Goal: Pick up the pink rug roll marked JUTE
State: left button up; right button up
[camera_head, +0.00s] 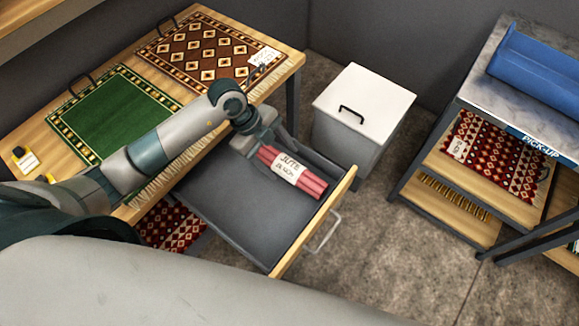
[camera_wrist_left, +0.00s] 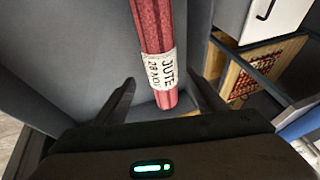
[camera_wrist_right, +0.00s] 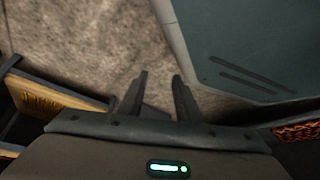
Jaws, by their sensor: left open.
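The pink rug roll (camera_head: 312,184) lies in the open grey drawer (camera_head: 225,205), against its right side. A white paper band marked JUTE wraps it; the band also shows in the left wrist view (camera_wrist_left: 161,72). My left gripper (camera_head: 268,138) is open over the back end of the drawer, close to the roll in the head view. In the left wrist view the roll (camera_wrist_left: 155,30) runs between the lines of its two fingers (camera_wrist_left: 163,92), and no grip on it shows. My right gripper (camera_wrist_right: 160,76) shows only in its wrist view, open and empty above the floor.
The wooden table (camera_head: 120,125) bears a green rug (camera_head: 115,110) and a brown patterned rug (camera_head: 205,48). A white lidded bin (camera_head: 350,125) stands behind the drawer. A shelf (camera_head: 515,120) marked PICK-UP holds a blue roll (camera_head: 535,70). Floor (camera_head: 380,260) is clear between.

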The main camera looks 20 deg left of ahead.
aim_at(289, 166)
pick_arm(q)
jog(key=shift+d+f, duration=0.1)
jog(key=shift+f, duration=0.15)
pick_arm(e)
jog(key=shift+s+d+f, duration=0.1)
jog(key=shift+s+f, duration=0.05)
jog(key=shift+s, duration=0.1)
pick_arm(q)
jog(key=shift+d, duration=0.1)
pick_arm(e)
jog(key=shift+w, duration=0.25)
pick_arm(q)
jog(key=shift+w+d+f+p, duration=0.1)
jog(key=shift+d+f+p, duration=0.25)
jog(key=shift+f, duration=0.15)
jog(key=x, duration=0.4)
jog(key=shift+w+a+p, duration=0.1)
jog(key=shift+p, duration=0.2)
pick_arm(e)
jog(key=shift+g+h, duration=0.3)
jog(key=shift+g, duration=0.4)
jog(key=s, duration=0.1)
jog(key=s+d, duration=0.1)
jog(key=s, duration=0.1)
jog(key=s+f, duration=0.1)
jog(key=s, duration=0.1)
jog(key=shift+d, duration=0.4)
jog(key=shift+w, duration=0.15)
